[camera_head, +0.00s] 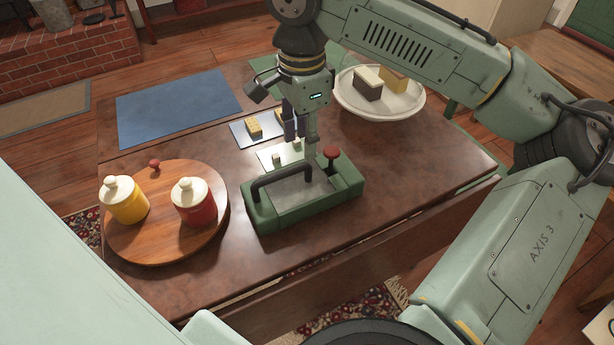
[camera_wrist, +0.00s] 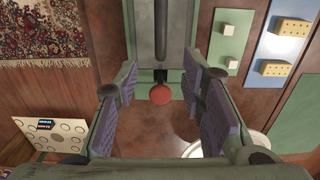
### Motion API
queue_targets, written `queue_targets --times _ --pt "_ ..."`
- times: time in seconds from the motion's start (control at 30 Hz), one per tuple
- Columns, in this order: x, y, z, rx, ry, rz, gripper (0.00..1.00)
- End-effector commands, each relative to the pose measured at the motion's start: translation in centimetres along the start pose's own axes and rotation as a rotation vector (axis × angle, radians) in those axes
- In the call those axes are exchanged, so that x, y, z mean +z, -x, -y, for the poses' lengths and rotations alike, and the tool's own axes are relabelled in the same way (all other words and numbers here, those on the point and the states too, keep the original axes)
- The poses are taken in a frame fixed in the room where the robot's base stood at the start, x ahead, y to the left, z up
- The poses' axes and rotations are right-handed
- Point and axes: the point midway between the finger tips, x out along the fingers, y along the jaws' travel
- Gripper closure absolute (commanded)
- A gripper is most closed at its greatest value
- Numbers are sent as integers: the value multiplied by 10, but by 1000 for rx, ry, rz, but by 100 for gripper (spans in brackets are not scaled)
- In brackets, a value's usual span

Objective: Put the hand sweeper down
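The hand sweeper (camera_head: 340,185) is a green body with a grey top plate, a black arched handle and a red knob. It sits on the dark brown table (camera_head: 400,185), near its front edge. My gripper (camera_head: 300,138) is above the table at the sweeper's far side, close to the red knob. In the wrist view my gripper (camera_wrist: 158,88) has its purple-padded fingers spread apart with nothing held. There the sweeper (camera_wrist: 175,40) extends up from between the fingers, its red knob in the gap. I cannot tell whether a finger touches it.
A round wooden board (camera_head: 150,250) with yellow and red canisters stands left. Behind the sweeper are a small pale mat (camera_head: 268,157) with little cubes and a blue tray (camera_head: 240,135) with yellow bricks. A white bowl (camera_head: 350,103) holds blocks. A blue mat (camera_head: 175,108) lies bare.

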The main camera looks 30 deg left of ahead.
Motion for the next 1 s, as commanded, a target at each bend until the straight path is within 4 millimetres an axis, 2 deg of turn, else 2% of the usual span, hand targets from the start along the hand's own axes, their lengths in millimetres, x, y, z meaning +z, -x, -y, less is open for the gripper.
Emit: queue_targets --times 0.1,0.37,0.6,0.9,1.0 --pt "0 -18 0 1 -1 0 64" --pt "2 -38 0 1 -1 0 64" --pt "4 -73 0 0 -1 0 64" --pt "4 -79 1 -2 -1 -1 64" --pt "4 -79 1 -2 -1 -1 70"
